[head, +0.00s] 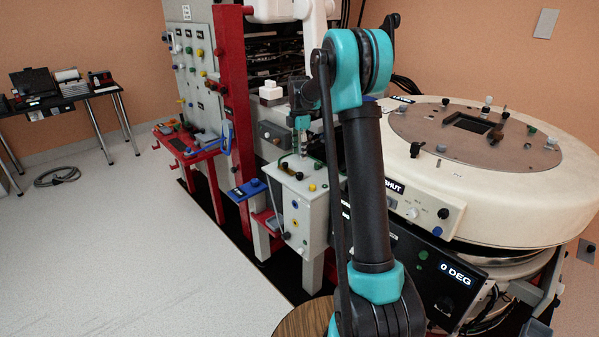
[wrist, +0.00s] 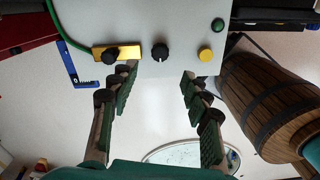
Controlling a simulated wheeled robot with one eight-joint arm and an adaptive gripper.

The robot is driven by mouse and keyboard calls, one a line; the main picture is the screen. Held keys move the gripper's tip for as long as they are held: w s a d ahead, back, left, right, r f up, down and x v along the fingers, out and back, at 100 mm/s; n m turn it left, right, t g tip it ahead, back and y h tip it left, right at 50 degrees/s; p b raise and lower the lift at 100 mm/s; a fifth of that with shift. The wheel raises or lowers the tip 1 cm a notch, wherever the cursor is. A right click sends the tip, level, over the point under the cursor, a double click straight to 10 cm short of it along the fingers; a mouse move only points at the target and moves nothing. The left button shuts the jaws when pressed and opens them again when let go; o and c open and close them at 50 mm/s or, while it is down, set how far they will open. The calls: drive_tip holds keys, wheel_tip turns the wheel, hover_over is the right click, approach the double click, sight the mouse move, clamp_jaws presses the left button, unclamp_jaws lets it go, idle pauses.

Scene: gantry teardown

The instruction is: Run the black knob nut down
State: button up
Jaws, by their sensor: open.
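In the wrist view two black knobs show on the pale box (wrist: 190,20). One black knob (wrist: 109,54) sits on a brass plate (wrist: 129,50) with a green cable at its end. The other black knob (wrist: 160,53) stands on bare panel; I cannot tell for sure which is the knob nut. My gripper (wrist: 158,75) is open and empty, its fingers pointing at the box, with the middle knob ahead of the gap between the fingertips. In the head view my gripper (head: 302,138) is above the box (head: 318,212), and the knobs are tiny.
A yellow knob (wrist: 205,54) and a green button (wrist: 218,24) sit to the right on the box. A wooden barrel (wrist: 268,98) stands at the right. A red frame (head: 232,85) and a large cream ring housing (head: 480,185) flank the box. Open floor lies left.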

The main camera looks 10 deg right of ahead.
sight(299, 173)
wheel_tip(299, 173, down, 9)
drive_tip(key=shift+f, duration=0.1)
idle(0.4)
clamp_jaws()
